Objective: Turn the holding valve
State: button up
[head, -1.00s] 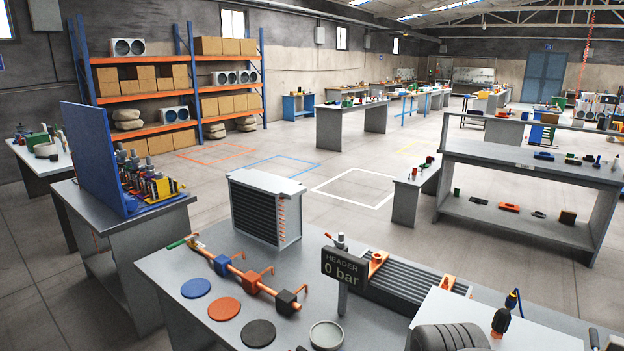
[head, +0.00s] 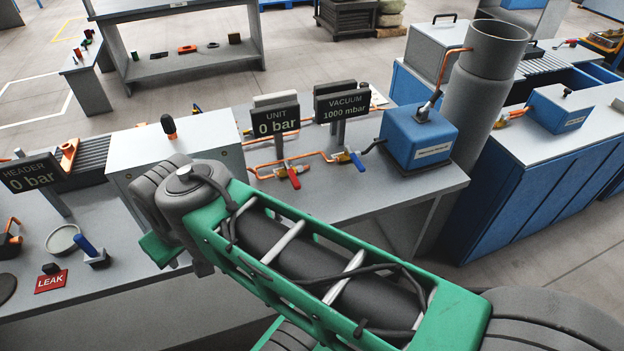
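Two small valves stand on the grey bench in the head view. One has a red handle (head: 294,178) below the UNIT sign, which reads 0 bar. The other has a blue handle (head: 357,161) below the VACUUM sign, which reads 1000 mbar. Both join copper pipework (head: 318,155). I cannot tell which one is the holding valve, as neither is labelled so. My green and dark arm crosses the foreground in front of the bench. My gripper does not show, so its place and state are hidden.
A blue pump box (head: 418,138) and a tall grey cylinder (head: 482,95) stand right of the valves. A HEADER sign (head: 32,172) reading 0 bar, a red LEAK tag (head: 51,281) and another blue-handled part (head: 90,250) are at left. Bare bench top lies around the valves.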

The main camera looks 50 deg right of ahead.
aim_at(295, 182)
jog(key=z, duration=0.7)
jog(key=i, duration=0.35)
jog(key=u, duration=0.65)
jog(key=k, duration=0.8)
jog(key=z, duration=1.1)
jog(key=i, duration=0.45)
jog(key=u, duration=0.05)
